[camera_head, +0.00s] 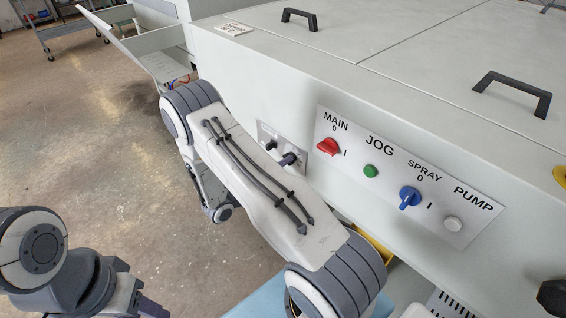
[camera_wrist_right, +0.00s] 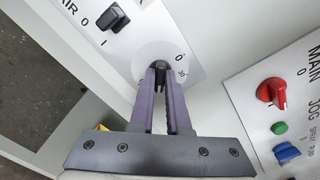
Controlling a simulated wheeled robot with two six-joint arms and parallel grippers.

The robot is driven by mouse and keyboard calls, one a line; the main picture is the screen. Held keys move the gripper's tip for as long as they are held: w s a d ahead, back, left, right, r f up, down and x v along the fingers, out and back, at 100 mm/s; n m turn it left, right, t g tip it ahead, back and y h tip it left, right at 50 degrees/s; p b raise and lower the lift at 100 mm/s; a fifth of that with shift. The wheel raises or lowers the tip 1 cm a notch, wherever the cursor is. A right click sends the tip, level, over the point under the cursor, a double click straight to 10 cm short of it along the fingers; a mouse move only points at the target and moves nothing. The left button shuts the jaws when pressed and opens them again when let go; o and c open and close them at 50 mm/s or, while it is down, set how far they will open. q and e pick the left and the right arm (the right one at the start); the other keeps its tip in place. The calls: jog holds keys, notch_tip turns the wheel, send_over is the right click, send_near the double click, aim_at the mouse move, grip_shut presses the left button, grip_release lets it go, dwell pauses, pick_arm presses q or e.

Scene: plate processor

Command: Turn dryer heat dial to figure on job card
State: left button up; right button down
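The heat dial (camera_wrist_right: 160,67) is a small black knob on a round white scale, where I can read 0 and 30. My right gripper (camera_wrist_right: 161,80) has its two purple fingers on either side of the knob, and they look closed on it. In the head view my right gripper (camera_head: 289,159) is at the small panel, mostly hidden by my arm. A small white card (camera_head: 233,29) lies on top of the machine; its print is too small to read.
A black AIR switch (camera_wrist_right: 113,18) sits left of the dial. The larger panel to the right bears a red MAIN switch (camera_head: 328,146), green JOG button (camera_head: 371,171), blue SPRAY switch (camera_head: 409,198) and white PUMP button (camera_head: 453,224). Black handles (camera_head: 300,17) stand on the lids.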

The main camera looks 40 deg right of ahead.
jog(key=shift+m, duration=0.3)
jog(key=c, duration=0.9)
grip_release()
jog(key=a, duration=1)
jog(key=shift+s+a, duration=0.25)
jog(key=shift+s, duration=0.15)
